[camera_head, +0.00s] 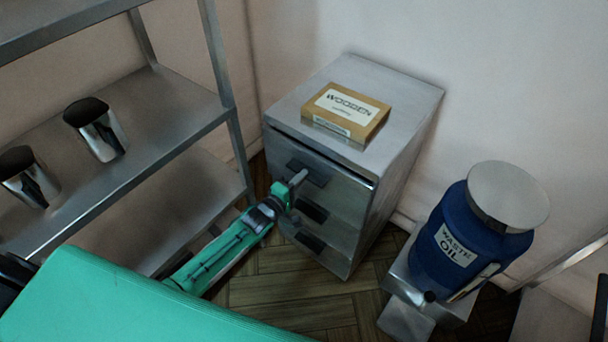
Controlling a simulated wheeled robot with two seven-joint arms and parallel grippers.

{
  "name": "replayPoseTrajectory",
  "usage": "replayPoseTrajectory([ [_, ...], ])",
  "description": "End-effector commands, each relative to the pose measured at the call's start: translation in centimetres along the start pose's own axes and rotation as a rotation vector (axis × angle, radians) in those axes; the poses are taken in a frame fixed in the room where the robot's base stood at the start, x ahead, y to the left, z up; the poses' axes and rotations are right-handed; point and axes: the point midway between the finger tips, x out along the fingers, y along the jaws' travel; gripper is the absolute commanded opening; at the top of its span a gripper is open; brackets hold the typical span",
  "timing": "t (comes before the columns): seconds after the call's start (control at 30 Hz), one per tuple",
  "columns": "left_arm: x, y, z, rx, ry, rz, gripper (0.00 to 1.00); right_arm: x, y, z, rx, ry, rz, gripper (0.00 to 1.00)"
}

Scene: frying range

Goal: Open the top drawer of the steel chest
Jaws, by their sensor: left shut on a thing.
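The steel chest (391,180) stands against the wall in the middle of the view, with several drawers stacked in its front. The top drawer (340,184) looks flush with the front or nearly so; a dark gap runs along its upper edge. Its dark handle (314,174) is partly covered by my gripper. My left gripper (298,179) reaches in from the lower left and is shut on this handle. The lower handles (311,210) are free. My right gripper is not in view.
A cardboard box (372,119) lies on top of the chest. A steel shelf (180,105) with metal cups (97,132) stands at the left. A blue waste oil drum (453,240) stands on a steel base at the right. Wooden floor (290,284) shows before the chest.

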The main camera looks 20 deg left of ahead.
Motion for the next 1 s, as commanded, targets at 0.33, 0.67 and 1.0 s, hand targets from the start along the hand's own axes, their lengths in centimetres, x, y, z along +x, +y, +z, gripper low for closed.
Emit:
replayPoseTrajectory([
  [0.33, -10.4, 0.2, 0.0, 0.001, -0.001, -0.011, 0.00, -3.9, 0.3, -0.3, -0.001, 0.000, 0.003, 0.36],
  [0.67, -21.9, 0.0, 0.0, 0.001, -0.001, -0.012, 0.00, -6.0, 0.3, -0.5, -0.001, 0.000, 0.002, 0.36],
  [1.0, -30.1, 0.0, 0.0, 0.001, 0.000, -0.007, 0.00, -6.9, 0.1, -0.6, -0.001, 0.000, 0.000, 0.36],
])
